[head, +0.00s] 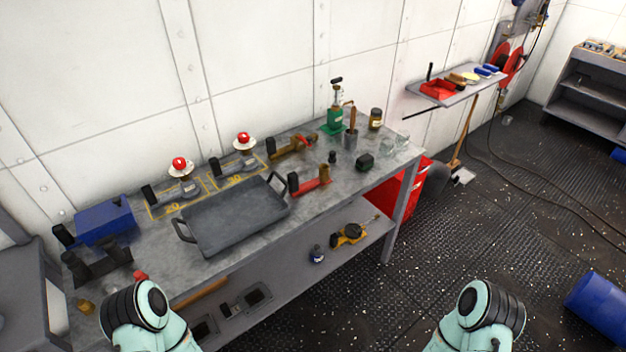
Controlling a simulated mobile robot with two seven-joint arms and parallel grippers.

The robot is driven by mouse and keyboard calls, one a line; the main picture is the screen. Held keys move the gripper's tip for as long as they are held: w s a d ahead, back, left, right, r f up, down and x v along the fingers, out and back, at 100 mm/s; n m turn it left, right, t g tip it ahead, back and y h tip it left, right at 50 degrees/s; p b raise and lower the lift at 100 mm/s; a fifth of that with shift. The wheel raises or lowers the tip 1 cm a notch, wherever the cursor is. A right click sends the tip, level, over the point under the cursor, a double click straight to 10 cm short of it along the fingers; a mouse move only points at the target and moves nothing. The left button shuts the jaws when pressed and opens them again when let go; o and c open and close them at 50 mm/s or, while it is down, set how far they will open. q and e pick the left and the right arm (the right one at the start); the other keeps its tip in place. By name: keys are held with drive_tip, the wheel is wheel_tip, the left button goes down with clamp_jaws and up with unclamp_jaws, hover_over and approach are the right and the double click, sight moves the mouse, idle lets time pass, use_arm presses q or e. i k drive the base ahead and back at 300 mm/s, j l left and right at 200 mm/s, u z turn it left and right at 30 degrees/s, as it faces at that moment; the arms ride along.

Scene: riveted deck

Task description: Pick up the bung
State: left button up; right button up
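No thing here can be named the bung with certainty. A small dark stopper-like piece (332,157) stands on the grey workbench (235,256), in front of a grey cup (350,139). A small red piece (140,276) at the bench's near left end is partly hidden by my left arm. Only rounded pale-green and black links of my two arms show along the bottom edge. Neither gripper is in view, and nothing is seen touching the things on the bench.
A large grey tray (236,245) fills the bench's middle. A blue box (103,219) stands left. Two red-topped valves (180,165) (243,139) stand at the back, a green bottle (335,118) to their right. A blue drum (598,308) lies on the floor; floor between is clear.

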sight(331, 159)
drive_tip(key=i+l, duration=0.15)
drive_tip(key=l, duration=0.2)
drive_tip(key=i+l, duration=0.35)
drive_tip(key=l, duration=0.3)
drive_tip(key=i+l+u, duration=0.15)
drive_tip(key=l+u, duration=0.25)
drive_tip(key=i+l+u, duration=0.1)
drive_tip(key=l+u, duration=0.15)
drive_tip(key=u, duration=0.2)
